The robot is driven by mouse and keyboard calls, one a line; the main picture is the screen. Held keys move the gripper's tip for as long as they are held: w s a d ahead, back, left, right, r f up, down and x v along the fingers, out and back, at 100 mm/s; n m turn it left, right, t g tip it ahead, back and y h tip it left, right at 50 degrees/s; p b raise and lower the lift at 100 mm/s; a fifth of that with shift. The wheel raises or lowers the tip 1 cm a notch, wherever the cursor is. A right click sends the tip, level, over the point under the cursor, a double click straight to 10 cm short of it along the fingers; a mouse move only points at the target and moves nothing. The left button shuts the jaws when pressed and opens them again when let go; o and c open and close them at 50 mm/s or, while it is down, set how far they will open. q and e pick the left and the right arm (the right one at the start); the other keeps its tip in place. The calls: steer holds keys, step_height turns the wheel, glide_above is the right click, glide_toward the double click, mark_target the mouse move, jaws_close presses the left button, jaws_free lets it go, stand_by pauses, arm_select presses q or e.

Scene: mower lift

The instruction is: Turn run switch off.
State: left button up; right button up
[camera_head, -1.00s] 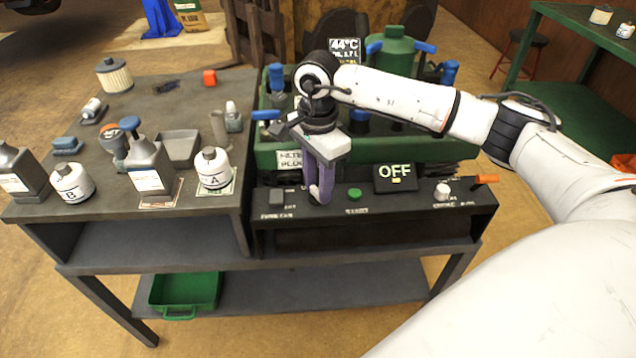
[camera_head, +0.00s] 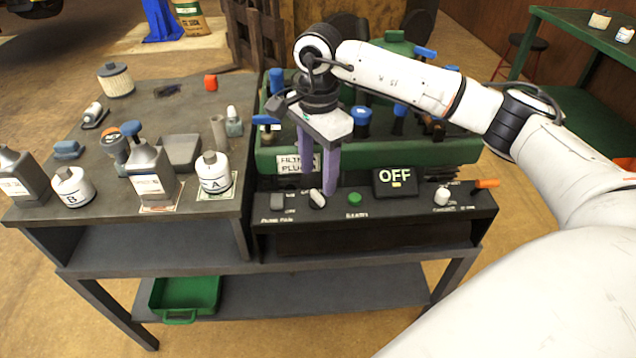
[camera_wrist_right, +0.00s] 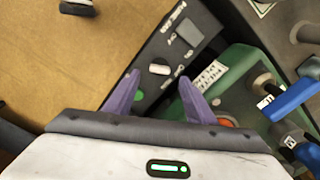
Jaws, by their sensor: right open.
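The dark control panel (camera_head: 400,215) runs along the front of the green machine (camera_head: 380,152). A white turning knob (camera_head: 317,199), the likely run switch, sits left of the green button (camera_head: 355,198); its label is too small to read. The panel display (camera_head: 395,181) reads OFF. My right gripper (camera_head: 318,189) is open above the knob, its purple fingers pointing down. In the right wrist view the white knob (camera_wrist_right: 159,68) shows between the spread fingertips (camera_wrist_right: 160,77), with nothing held. My left gripper is not in view.
A grey square switch (camera_head: 277,201) is left of the knob. Another white knob (camera_head: 442,195) and an orange lever (camera_head: 487,184) are at the panel's right. Bottles A (camera_head: 214,184) and B (camera_head: 73,193) stand on the left bench.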

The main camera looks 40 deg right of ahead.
mark_target(318, 194)
step_height(318, 194, up, 6)
steer(key=shift+f, duration=0.25)
stand_by(0.4)
